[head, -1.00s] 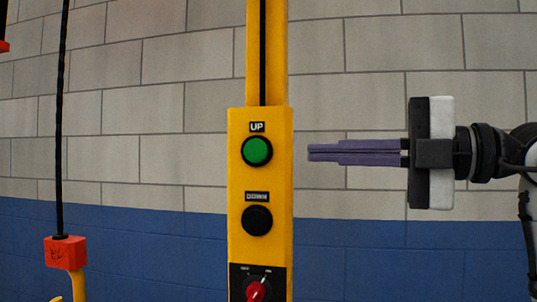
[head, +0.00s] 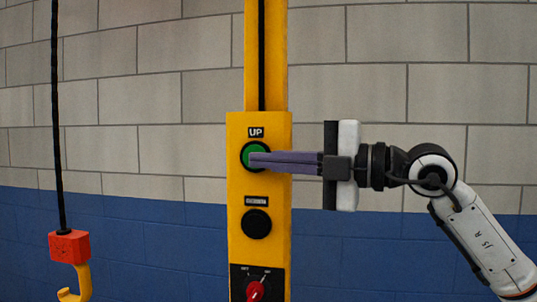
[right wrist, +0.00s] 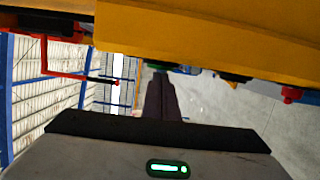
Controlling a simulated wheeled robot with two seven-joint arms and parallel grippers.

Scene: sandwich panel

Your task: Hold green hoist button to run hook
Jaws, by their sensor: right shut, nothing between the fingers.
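The green UP button (head: 247,146) sits near the top of the yellow control panel (head: 240,190) in the head view. My right gripper (head: 252,160) is shut and empty, and its fingertips lie over the green button, covering its middle and right. In the right wrist view my right gripper (right wrist: 160,78) reaches to a green edge of the button (right wrist: 157,68) under the yellow panel (right wrist: 200,30); the tips appear to touch it. The yellow hook (head: 82,282) hangs from a red block (head: 69,246) on a black cable at the left. My left gripper is not in view.
A black button (head: 256,223) is below the green one, and a red selector knob (head: 255,291) is lower on the panel. A grey and blue block wall (head: 400,40) stands behind. Space between hook and panel looks clear.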

